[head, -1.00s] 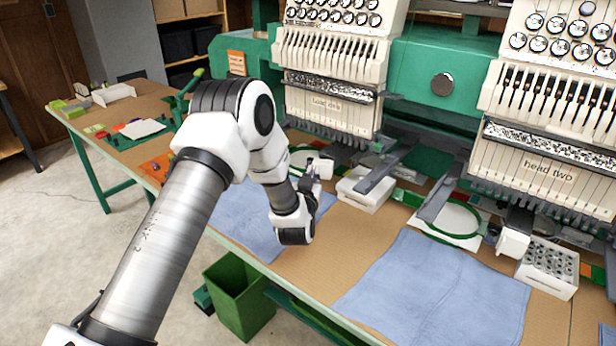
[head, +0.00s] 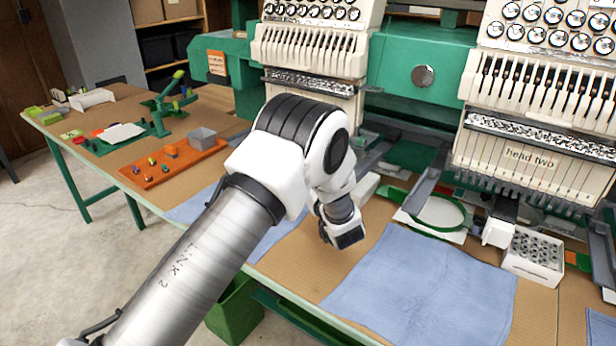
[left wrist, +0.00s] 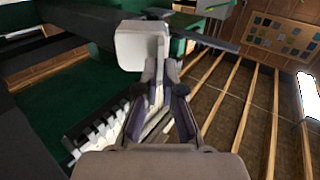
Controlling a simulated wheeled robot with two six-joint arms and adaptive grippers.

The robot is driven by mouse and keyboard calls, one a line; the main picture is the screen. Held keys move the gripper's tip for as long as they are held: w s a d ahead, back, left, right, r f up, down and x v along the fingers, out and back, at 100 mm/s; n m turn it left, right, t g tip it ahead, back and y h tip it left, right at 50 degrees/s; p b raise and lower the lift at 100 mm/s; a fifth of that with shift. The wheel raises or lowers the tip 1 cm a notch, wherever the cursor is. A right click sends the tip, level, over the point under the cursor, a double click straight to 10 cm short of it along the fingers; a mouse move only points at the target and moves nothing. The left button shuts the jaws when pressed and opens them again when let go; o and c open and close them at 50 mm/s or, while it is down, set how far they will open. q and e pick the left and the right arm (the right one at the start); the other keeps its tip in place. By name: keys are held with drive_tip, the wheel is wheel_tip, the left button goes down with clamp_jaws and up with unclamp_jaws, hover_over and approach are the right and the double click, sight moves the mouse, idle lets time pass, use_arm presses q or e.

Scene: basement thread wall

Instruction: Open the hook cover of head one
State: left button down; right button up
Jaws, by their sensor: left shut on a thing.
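My left gripper (left wrist: 160,95) is shut on a pale part that continues into a white block, which I take to be the hook cover of head one (left wrist: 137,47). The block stands just beyond the fingertips in the left wrist view; I cannot tell how far it is open. In the head view my left arm covers the fingertips and this cover. Head one (head: 312,50) stands behind my arm, its lower part hidden. My right gripper is not in view.
Head two (head: 530,130) stands to the right, with a white block (head: 497,233) and a white tray of bobbins (head: 533,255) below it. Blue cloth (head: 420,285) lies on the table front. An orange tray (head: 172,165) sits at the left. A green bin (head: 235,310) stands below the table edge.

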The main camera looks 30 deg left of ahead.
use_arm(q)
drive_tip(key=c, duration=1.3)
unclamp_jaws()
drive_tip(key=shift+f, duration=0.1)
